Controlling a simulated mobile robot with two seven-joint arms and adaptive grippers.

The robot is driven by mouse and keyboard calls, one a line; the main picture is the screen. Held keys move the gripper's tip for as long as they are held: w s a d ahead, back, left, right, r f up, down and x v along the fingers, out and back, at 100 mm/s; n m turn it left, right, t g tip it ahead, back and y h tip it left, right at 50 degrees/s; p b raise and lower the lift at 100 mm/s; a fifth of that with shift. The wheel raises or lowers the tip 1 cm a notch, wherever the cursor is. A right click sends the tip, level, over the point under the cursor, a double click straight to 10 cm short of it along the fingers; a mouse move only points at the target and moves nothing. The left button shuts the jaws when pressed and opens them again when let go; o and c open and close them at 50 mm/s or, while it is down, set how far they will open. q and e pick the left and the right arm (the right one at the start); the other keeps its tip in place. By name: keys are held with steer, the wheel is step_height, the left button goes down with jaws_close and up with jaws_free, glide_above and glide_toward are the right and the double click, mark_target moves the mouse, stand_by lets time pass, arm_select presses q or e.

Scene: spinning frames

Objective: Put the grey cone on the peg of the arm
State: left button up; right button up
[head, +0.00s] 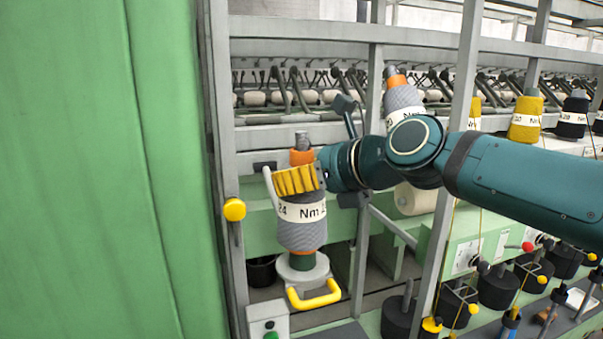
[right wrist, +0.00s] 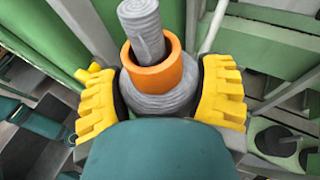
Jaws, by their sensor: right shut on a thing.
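The grey cone (head: 302,234) has an orange top and a white band lettered "Nm". It stands upright, left of centre in the head view. My right gripper (head: 297,180) has yellow ribbed fingers shut on its upper part. In the right wrist view, the fingers flank the cone (right wrist: 165,102) on both sides. A grey peg (head: 301,140) sticks out of the cone's orange top, and it also shows in the wrist view (right wrist: 142,28). Below the cone is a pale round plate (head: 303,274) with a yellow handle. I cannot tell whether the cone rests fully down. My left gripper is not in view.
Another grey cone (head: 404,98) sits on the frame behind my right arm. Yellow (head: 525,120) and black (head: 573,117) cones stand at right. A grey upright (head: 226,160) with a yellow knob (head: 234,209) and a green panel (head: 90,170) are close on the left.

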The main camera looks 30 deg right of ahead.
mark_target(303, 195)
steer(key=shift+f+b, duration=1.05)
steer(key=shift+f, duration=0.55)
steer(key=o, duration=1.3)
steer(key=shift+f, duration=0.1)
steer(key=shift+s, duration=0.15)
steer(key=v, duration=1.2)
